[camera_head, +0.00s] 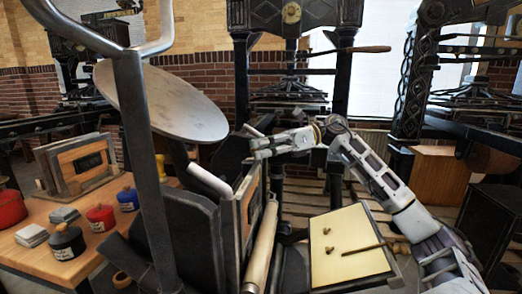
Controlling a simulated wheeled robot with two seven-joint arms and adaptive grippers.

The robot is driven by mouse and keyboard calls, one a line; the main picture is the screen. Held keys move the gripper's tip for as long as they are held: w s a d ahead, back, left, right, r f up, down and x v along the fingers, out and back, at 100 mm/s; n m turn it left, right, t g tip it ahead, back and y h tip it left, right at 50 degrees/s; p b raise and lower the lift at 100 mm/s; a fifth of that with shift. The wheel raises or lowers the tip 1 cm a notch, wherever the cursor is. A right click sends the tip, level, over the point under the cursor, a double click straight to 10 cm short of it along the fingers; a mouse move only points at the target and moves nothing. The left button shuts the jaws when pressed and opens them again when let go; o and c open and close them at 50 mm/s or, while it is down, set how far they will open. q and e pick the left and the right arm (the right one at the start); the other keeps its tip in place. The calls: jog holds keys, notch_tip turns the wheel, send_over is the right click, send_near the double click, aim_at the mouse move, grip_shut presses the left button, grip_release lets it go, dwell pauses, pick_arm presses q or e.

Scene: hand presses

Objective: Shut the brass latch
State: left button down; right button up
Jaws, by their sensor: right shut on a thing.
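My right gripper (262,146) reaches in from the right and is shut at the top of an upright wood-edged frame (243,215), seen nearly edge-on. The exact contact is too small to make out. No brass latch can be picked out with certainty. Two small brass-coloured pieces (328,231) and a thin dark rod (366,248) show on a pale yellow panel (350,219) in a grey frame, to the right of the upright frame. My left gripper is not in view.
A dark metal post (139,170) and a tilted round grey disc (160,101) stand at the left. A wooden table (75,262) there holds red, black and blue pots and framed blocks. A pale roller (261,248) lies beside the upright frame. Iron presses fill the back.

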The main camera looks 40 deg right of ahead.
jog(key=shift+s+a+f, duration=0.15)
jog(key=shift+s+f, duration=0.05)
jog(key=shift+f, duration=0.05)
dwell(0.4)
jog(key=o, duration=0.7)
jog(key=shift+o, duration=1.1)
jog(key=shift+s+r, duration=0.1)
jog(key=shift+r, duration=0.05)
jog(key=shift+d, duration=0.2)
jog(key=v, duration=1.1)
jog(key=shift+d, duration=0.35)
